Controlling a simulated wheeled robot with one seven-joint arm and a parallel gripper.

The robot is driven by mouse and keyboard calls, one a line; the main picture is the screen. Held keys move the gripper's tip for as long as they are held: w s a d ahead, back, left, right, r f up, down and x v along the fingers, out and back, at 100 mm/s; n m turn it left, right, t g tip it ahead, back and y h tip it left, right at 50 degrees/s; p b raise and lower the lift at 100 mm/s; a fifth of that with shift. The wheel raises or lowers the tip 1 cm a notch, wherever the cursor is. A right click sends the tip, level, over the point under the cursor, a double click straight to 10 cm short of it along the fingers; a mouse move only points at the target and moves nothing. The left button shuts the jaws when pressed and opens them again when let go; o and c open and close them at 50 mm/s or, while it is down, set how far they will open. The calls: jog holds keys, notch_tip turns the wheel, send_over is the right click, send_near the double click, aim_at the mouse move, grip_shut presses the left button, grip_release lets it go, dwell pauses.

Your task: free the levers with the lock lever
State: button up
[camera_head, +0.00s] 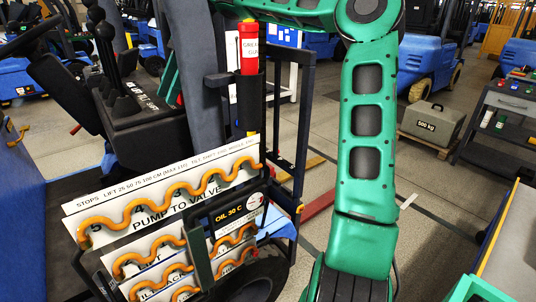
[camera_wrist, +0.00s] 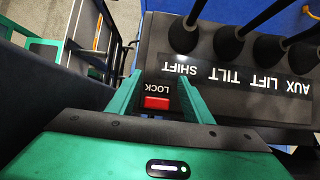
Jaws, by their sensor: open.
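The red lock lever (camera_wrist: 157,102) shows in the wrist view as a small red block beside an upside-down LOCK label. My gripper (camera_wrist: 154,88) is open, with one green finger on each side of the red block; I cannot tell whether either finger touches it. Black round-knobbed levers (camera_wrist: 183,36) stand on the dark console just beyond, beside labels SHIFT, TILT, LIFT and AUX. In the head view the levers (camera_head: 105,35) stand upright on the black console (camera_head: 128,108). The lock lever is not visible in the head view.
A dark post and a red-capped tube (camera_head: 248,48) stand right of the console. Below are white label boards with orange wavy hoses (camera_head: 170,192). A steering wheel (camera_head: 30,38) is left of the levers. A 500 kg weight (camera_head: 433,122) sits on a pallet at right.

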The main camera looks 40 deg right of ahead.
jog(key=shift+a+f+h, duration=0.2)
jog(key=shift+a+h, duration=0.25)
jog(key=shift+h, duration=0.55)
